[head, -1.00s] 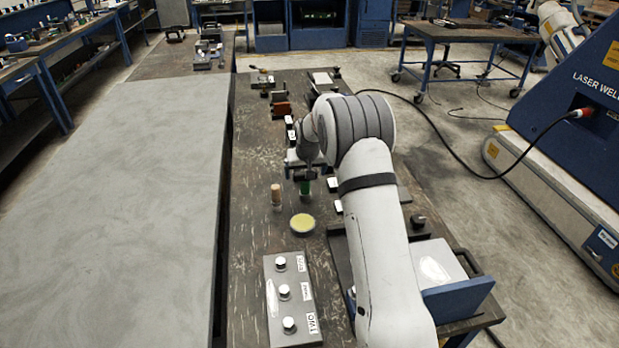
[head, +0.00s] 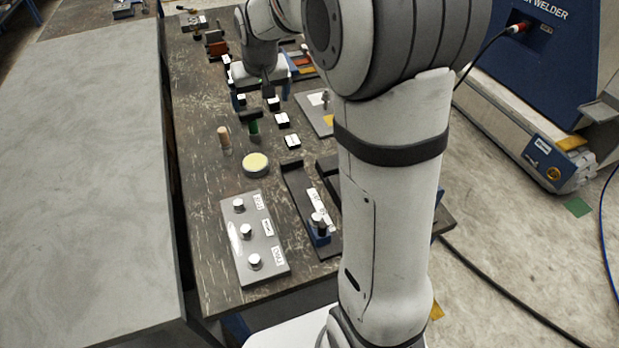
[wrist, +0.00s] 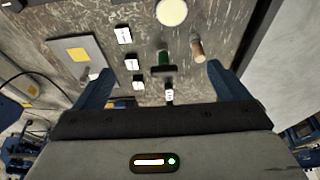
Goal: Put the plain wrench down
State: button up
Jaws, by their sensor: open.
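My gripper (head: 254,99) is open, with its two blue fingers wide apart in the wrist view (wrist: 160,74) and nothing held between them. A tool with a green shaft and black crossbar (head: 252,119) stands upright on the dark bench (head: 195,150). It also shows in the wrist view (wrist: 164,60), between the fingers' lines of sight but apart from them. In the head view my gripper is just behind this tool. A wooden-handled tool (head: 224,138) stands to its left. I cannot tell for sure which tool is the plain wrench.
A round yellow-topped tin (head: 256,165) and a grey plate with several knobs (head: 254,238) lie nearer. Small white-labelled blocks (head: 282,120) and a flat grey plate (head: 311,110) lie right of the green tool. A bare grey table (head: 80,170) is at left.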

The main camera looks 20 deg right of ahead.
jog(key=s+d+g, duration=0.1)
jog(key=s, duration=2.7)
jog(key=shift+d+f, duration=0.3)
jog(key=shift+f, duration=0.1)
